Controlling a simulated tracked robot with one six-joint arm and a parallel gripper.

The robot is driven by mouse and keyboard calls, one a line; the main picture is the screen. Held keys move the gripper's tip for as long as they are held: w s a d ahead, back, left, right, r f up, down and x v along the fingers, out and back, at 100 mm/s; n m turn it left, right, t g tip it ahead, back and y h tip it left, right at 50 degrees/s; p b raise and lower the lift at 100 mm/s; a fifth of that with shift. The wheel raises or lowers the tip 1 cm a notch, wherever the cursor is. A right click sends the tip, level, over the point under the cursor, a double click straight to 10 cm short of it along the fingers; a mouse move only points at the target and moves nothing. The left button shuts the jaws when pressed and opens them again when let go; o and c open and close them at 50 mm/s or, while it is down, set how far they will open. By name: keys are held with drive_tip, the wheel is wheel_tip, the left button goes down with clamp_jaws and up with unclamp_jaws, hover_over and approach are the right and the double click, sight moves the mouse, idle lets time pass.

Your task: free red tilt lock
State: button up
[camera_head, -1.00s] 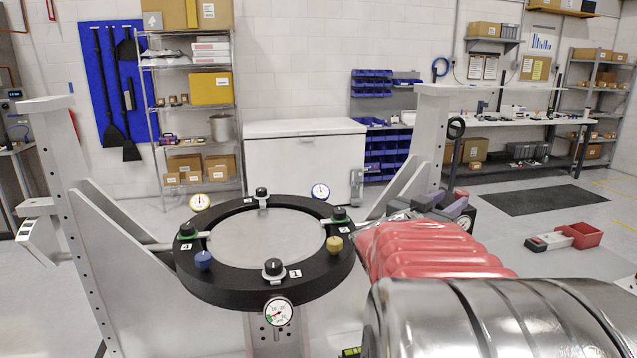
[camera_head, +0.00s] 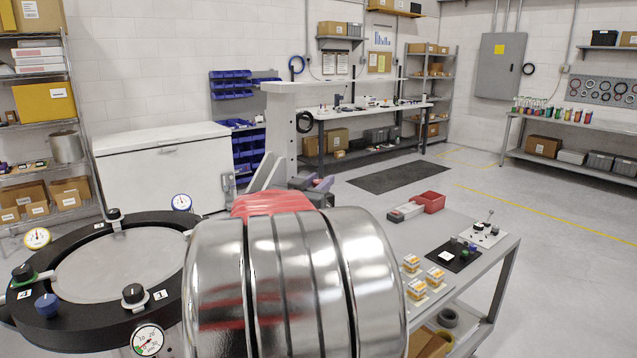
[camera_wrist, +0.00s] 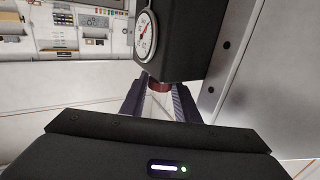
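In the wrist view, a dark red cylindrical knob (camera_wrist: 160,87), which looks like the red tilt lock, shows under a black block (camera_wrist: 188,40) with a white dial. My gripper (camera_wrist: 160,100) has its two fingers apart, one on each side of the knob near their tips. I cannot tell whether they touch it. In the head view, part of my gripper (camera_head: 315,184) shows beyond my arm, by the right post of the fixture (camera_head: 281,130). The black ring (camera_head: 75,327) of the fixture stands at lower left, its right side hidden by my arm. The red lock is hidden there.
A white chest (camera_head: 160,170) and a workbench (camera_head: 365,115) stand at the back. The floor around the dark mat (camera_head: 400,176) is clear.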

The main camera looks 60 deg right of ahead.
drive_tip(key=c, duration=0.6)
drive_tip(key=shift+s+n+t+y, duration=0.1)
drive_tip(key=shift+n+t+y, duration=0.5)
drive_tip(key=shift+n+t, duration=1.1)
drive_tip(key=shift+n+t+y, duration=0.6)
drive_tip(key=shift+n+t, duration=0.4)
drive_tip(key=shift+t, duration=1.3)
drive_tip(key=shift+n+t+y, duration=1.7)
drive_tip(key=shift+t, duration=0.4)
drive_tip(key=shift+n+t+y, duration=1)
drive_tip(key=shift+n+y, duration=0.1)
drive_tip(key=shift+y, duration=0.2)
drive_tip(key=n+t+y, duration=0.1)
drive_tip(key=n+y, duration=0.2)
drive_tip(key=y, duration=0.1)
drive_tip(key=n+t+y, duration=0.1)
drive_tip(key=n+y, duration=0.1)
drive_tip(key=y, duration=0.2)
drive_tip(key=shift+d+n+t+y, duration=0.1)
drive_tip(key=shift+n+t+y, duration=0.2)
drive_tip(key=shift+n+t, duration=0.1)
drive_tip(key=shift+n+g+y, duration=0.4)
drive_tip(key=shift+n+y, duration=1)
drive_tip(key=shift+y, duration=0.75)
drive_tip(key=shift+n+g+y, duration=0.4)
drive_tip(key=shift+n+y, duration=1)
drive_tip(key=shift+y, duration=0.75)
drive_tip(key=shift+n+g+y, duration=0.3)
drive_tip(key=shift+y, duration=0.1)
drive_tip(key=shift+r, duration=0.15)
